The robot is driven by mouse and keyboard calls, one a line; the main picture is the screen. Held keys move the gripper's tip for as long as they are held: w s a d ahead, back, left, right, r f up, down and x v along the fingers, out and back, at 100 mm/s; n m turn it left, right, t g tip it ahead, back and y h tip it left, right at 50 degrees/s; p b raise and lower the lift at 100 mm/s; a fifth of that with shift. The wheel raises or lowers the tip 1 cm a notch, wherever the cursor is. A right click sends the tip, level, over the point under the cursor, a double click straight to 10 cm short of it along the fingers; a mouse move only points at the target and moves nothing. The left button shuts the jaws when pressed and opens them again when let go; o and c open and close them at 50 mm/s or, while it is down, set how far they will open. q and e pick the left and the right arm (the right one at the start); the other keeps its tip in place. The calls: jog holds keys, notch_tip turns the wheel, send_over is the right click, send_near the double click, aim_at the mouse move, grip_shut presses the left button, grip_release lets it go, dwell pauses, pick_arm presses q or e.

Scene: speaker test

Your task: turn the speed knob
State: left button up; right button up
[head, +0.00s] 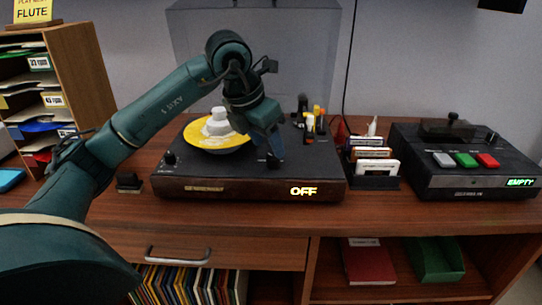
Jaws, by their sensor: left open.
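A dark record player (240,188) with a wooden front stands on the desk, and its display reads OFF. A yellow record (235,146) with a white piece (216,124) on its middle lies on top. One small black knob (170,158) is at the player's left front corner. Another dark knob (273,161) is at the front, right of the record. Their labels are too small to read, so I cannot tell which is for speed. My left gripper (269,148) is open, pointing down just above the front knob; contact is unclear. My right gripper is out of view.
A rack of cartridges (374,180) stands right of the player. Further right is a black deck (465,180) with coloured buttons, reading EMPTY. Several upright pegs (309,125) rise at the player's back right. A clear lid (300,60) stands behind. A paper shelf (82,70) is left.

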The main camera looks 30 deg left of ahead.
aim_at(273, 156)
pick_arm(q)
jog(key=shift+x, duration=2)
jog(key=shift+c, duration=0.3)
jog(key=c, duration=0.9)
